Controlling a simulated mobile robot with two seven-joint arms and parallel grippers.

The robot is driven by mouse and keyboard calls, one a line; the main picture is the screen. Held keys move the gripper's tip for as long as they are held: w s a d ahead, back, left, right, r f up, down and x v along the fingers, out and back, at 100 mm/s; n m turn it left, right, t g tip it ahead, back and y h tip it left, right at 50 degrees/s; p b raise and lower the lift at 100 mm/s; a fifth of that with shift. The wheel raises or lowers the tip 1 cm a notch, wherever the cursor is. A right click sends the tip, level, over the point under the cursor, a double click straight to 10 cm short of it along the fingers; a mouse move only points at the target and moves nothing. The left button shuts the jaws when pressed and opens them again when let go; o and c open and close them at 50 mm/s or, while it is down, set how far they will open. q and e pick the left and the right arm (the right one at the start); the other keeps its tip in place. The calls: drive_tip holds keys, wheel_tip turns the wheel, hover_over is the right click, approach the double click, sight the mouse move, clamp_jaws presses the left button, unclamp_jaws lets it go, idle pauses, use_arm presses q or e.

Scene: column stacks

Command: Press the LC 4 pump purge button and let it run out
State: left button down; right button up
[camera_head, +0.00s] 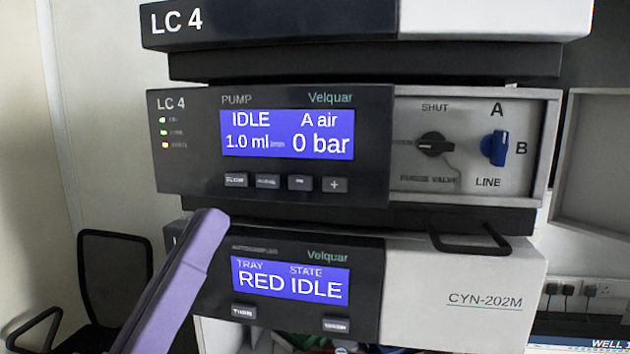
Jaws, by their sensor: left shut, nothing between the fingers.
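The LC 4 pump module (200,140) sits in the middle of the stack. Its blue display (288,133) reads IDLE, A air, 1.0 ml and 0 bar. Below it is a row of small grey buttons; the second from the left (268,181) has a label too blurred to read surely, and the rightmost is a plus button (334,185). My left gripper (211,220) is shut and empty, its purple fingers pointing up from the lower left. Its tip appears below and left of the button row, in front of the lower module's left edge. My right gripper is not in view.
Right of the display are a black purge valve knob (435,144) and a blue A/B line knob (496,147). The autosampler (350,255) below reads TRAY RED, STATE IDLE. A dark handle (470,243) juts out at right. A black chair (112,270) stands at left.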

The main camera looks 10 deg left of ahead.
use_arm(q)
drive_tip(key=b, duration=0.3)
approach(278, 162)
wheel_tip(278, 162, up, 3)
drive_tip(key=d, duration=0.1)
drive_tip(key=shift+w+d+r+b, duration=0.15)
drive_tip(key=shift+w+b, duration=0.1)
drive_tip(key=shift+w, duration=0.2)
drive_tip(key=shift+w+a+r+b, duration=0.15)
drive_tip(key=shift+w+b, duration=0.1)
drive_tip(key=shift+w, duration=0.25)
drive_tip(key=shift+d, duration=0.1)
drive_tip(key=shift+w, duration=0.15)
idle(0.8)
drive_tip(key=shift+w+b, duration=0.3)
drive_tip(key=shift+b, duration=0.05)
drive_tip(key=shift+w+b, duration=0.35)
drive_tip(key=shift+w, duration=0.05)
idle(0.5)
drive_tip(key=shift+s, duration=0.2)
drive_tip(key=shift+s+p, duration=0.55)
drive_tip(key=shift+s, duration=0.1)
